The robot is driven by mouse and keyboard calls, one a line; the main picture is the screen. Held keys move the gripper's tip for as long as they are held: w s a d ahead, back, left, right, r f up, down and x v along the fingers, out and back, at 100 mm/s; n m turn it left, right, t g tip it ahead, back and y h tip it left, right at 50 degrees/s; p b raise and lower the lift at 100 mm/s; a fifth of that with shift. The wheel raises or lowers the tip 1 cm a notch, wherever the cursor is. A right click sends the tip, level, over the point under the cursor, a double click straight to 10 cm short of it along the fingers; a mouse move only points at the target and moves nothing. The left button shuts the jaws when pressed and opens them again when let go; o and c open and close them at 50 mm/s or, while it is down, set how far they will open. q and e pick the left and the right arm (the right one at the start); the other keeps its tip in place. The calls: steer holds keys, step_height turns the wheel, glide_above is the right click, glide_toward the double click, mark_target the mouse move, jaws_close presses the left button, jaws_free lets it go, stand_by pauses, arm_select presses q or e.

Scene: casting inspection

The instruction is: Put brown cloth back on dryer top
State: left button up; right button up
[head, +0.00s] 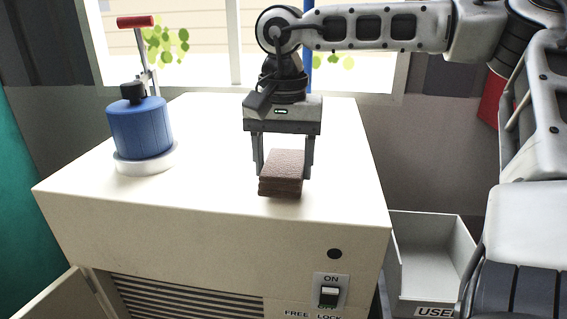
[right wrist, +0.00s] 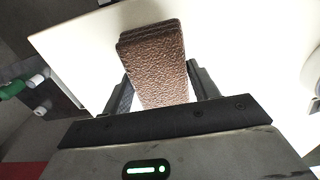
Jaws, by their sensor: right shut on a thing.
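The brown cloth (head: 283,172) is a folded, layered block at the front middle of the dryer top (head: 215,205). My right gripper (head: 283,170) points down over it with one finger on each side, shut on the cloth. The cloth is on or just above the top; I cannot tell which. In the right wrist view the cloth (right wrist: 155,65) sits between the two fingers (right wrist: 160,88), with the pale dryer top behind it. My left gripper is not in view.
A blue canister (head: 140,128) on a white round base stands at the left of the dryer top, with a red-handled lever (head: 136,21) behind it. A grey bin (head: 432,262) marked "USE..." is right of the dryer. An ON switch (head: 329,293) is on the dryer front.

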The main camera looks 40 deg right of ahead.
mark_target(283, 162)
steer(key=shift+f, duration=0.55)
steer(key=o, duration=0.9)
steer(key=shift+o, duration=0.2)
steer(key=shift+r, duration=0.1)
step_height(283, 162, up, 12)
steer(key=shift+a, duration=0.1)
